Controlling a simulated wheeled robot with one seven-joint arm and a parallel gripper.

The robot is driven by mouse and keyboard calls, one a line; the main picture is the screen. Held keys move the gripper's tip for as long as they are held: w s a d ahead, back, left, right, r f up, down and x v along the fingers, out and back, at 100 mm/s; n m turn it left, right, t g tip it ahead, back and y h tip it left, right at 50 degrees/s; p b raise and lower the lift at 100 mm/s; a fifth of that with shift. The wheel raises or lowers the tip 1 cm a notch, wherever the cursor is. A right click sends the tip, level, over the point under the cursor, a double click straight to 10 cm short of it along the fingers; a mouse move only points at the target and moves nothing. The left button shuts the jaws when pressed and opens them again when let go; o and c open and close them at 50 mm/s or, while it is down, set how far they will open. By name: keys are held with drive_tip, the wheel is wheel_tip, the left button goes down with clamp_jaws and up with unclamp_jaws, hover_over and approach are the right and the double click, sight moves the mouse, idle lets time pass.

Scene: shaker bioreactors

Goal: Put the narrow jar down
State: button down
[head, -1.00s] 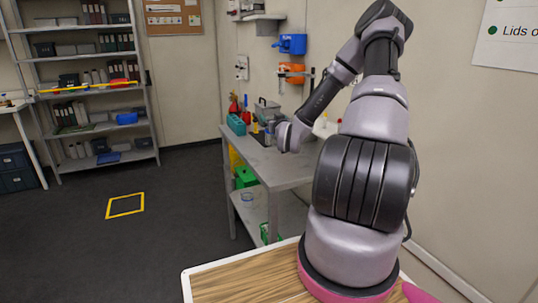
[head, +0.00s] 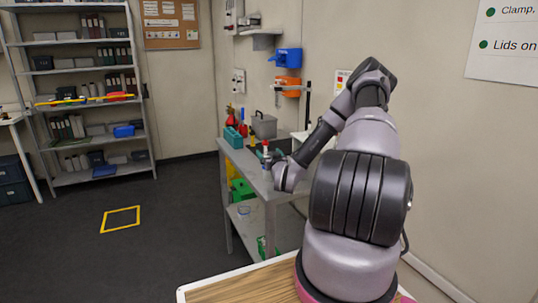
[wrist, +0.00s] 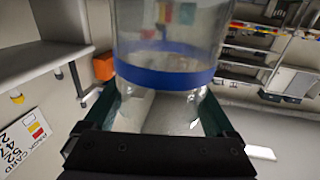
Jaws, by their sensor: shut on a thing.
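In the wrist view a clear, round-walled jar (wrist: 168,38) with a blue band near one end fills the middle of the picture. I take it for the narrow jar. My gripper (wrist: 160,102) is shut on it, with a dark green finger on each side of the glass just beyond the band. The jar's other end is out of frame. In the head view my wrist hangs over the right part of the grey bench (head: 237,155); the fingers are small and hard to make out there. Whether the jar touches a surface cannot be told.
A grey box (head: 264,126), a teal container (head: 233,138) and red-topped items stand at the bench's back. Blue (head: 287,58) and orange (head: 287,83) holders hang on the wall above. A shelf rack (head: 85,100) stands left. The floor between is clear except for a yellow outline (head: 120,219).

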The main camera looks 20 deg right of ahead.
drive_tip(key=shift+f, duration=0.1)
unclamp_jaws()
drive_tip(key=shift+s, duration=0.3)
drive_tip(key=s+a, duration=0.1)
drive_tip(key=s, duration=1)
drive_tip(key=shift+s+a, duration=0.15)
drive_tip(key=shift+a, duration=0.25)
